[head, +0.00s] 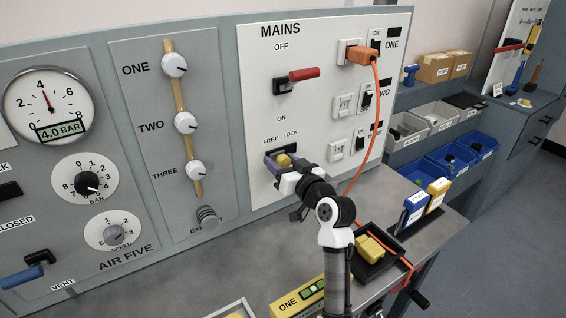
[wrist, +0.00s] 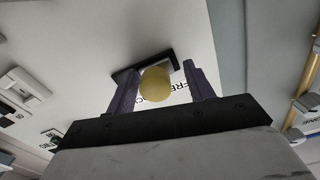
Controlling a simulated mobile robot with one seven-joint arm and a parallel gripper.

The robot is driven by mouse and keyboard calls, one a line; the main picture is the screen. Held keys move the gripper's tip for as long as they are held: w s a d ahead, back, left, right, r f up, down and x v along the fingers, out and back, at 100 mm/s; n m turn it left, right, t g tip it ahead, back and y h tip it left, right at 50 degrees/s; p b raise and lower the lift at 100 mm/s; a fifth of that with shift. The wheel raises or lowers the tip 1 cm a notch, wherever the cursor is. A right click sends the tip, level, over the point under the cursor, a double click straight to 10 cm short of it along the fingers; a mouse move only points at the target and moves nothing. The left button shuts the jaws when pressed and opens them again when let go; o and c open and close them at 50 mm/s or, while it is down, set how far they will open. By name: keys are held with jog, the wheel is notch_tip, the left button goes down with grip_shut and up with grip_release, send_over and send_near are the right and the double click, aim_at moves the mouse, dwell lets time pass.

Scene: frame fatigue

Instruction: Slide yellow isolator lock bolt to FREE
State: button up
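The yellow isolator lock bolt (head: 284,160) is a round knob on the white MAINS panel, below the FREE and LOCK lettering. In the head view it appears below the LOCK side. It also shows in the wrist view (wrist: 155,83), in front of a dark slot plate (wrist: 128,77). My gripper (head: 275,162) is at the panel with its purple fingers on either side of the knob.
A red-handled MAINS switch (head: 297,80) sits above the bolt. An orange plug (head: 361,55) is in socket ONE, and its orange cable (head: 371,130) hangs right of my arm. A black tray (head: 383,262) with a yellow item and a yellow box (head: 298,300) stand on the bench.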

jog(key=b+v, duration=0.4)
jog(key=v, duration=1)
jog(key=shift+b, duration=0.4)
